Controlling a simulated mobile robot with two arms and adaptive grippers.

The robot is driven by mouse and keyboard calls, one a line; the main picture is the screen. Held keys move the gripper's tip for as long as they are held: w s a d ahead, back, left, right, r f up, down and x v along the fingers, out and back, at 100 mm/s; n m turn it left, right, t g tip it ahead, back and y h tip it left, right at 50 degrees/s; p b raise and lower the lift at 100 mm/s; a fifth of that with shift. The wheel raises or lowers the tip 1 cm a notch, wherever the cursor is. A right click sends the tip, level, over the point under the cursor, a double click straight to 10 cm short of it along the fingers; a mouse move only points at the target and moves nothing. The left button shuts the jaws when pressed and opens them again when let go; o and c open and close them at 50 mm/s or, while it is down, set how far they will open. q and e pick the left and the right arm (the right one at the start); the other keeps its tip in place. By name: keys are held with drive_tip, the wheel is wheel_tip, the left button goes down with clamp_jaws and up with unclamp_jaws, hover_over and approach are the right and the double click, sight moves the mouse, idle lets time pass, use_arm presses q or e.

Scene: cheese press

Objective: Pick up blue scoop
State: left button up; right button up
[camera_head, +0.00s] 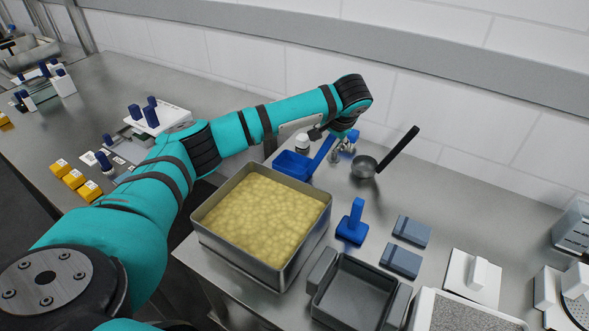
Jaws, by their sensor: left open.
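The blue scoop (293,165) lies on the metal table just behind the curd tray, with its handle slanting up to the right. My left arm reaches across from the left, and its gripper (341,150) points down at the right of the scoop's handle. The left gripper is small in view and partly hidden by its own wrist; it is open. I cannot tell whether its fingers touch the handle. My right gripper is not in view.
A metal tray of yellow curds (262,215) stands in front of the scoop. A metal ladle (364,166) with a black handle is to the right of the gripper. A blue stamp-like tool (353,228), grey blocks (411,231) and an empty grey mould (357,290) are nearer.

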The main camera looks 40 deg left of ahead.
use_arm(q)
drive_tip(key=x, duration=0.4)
drive_tip(key=shift+d+f, duration=0.1)
drive_tip(key=shift+f, duration=0.3)
drive_tip(key=shift+w+f, duration=0.15)
drive_tip(key=shift+f, duration=0.15)
clamp_jaws()
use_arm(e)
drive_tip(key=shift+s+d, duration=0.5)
